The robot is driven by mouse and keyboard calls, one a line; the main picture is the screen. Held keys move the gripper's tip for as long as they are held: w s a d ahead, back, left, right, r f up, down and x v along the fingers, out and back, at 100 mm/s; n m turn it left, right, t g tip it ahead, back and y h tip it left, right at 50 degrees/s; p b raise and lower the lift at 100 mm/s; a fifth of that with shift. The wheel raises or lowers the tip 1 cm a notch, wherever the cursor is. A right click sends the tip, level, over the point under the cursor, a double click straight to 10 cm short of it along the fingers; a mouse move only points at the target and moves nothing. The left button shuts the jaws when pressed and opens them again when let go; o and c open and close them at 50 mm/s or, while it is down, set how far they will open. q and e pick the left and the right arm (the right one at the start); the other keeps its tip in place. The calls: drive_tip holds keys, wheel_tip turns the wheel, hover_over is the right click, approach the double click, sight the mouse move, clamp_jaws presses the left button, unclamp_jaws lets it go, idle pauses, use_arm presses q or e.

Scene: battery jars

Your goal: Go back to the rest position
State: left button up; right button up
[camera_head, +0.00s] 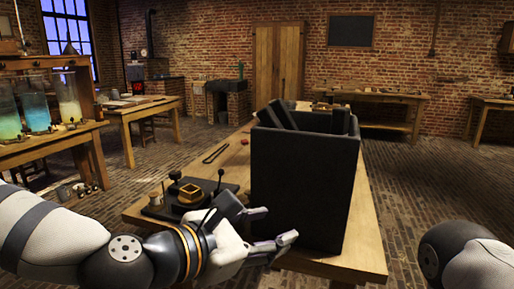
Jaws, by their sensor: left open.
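My left gripper (283,226) is open and empty. It is low in the view, beside the near left corner of a large dark box (302,190) on the wooden table (364,240). I cannot tell whether it touches the box. Dark blocks (283,115) stick up out of the box; its inside is mostly hidden.
A side table on the left carries glass jars with blue, green and yellowish liquid (35,113). A small wooden spool (155,198) and a thin dark loop tool (216,153) lie on the main table. The brick floor (425,190) to the right is clear.

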use_arm(q)
drive_tip(key=s+a+f+m+g+y, duration=0.25)
drive_tip(key=s+f+m, duration=0.2)
drive_tip(key=f, duration=0.75)
drive_tip(key=s+a+f+m+g+y, duration=0.1)
drive_tip(key=s+f+m+g, duration=0.4)
drive_tip(key=f, duration=0.6)
drive_tip(key=s+a+f+m+g+y, duration=0.2)
drive_tip(key=s+a+f+m, duration=0.4)
drive_tip(key=s+a, duration=0.3)
drive_tip(key=s+a+f+m+g+y, duration=0.3)
drive_tip(key=s+a+f+m, duration=0.4)
drive_tip(key=s, duration=0.9)
drive_tip(key=a+y, duration=0.1)
drive_tip(key=a, duration=0.2)
drive_tip(key=shift+a+y, duration=0.15)
drive_tip(key=shift+y, duration=0.2)
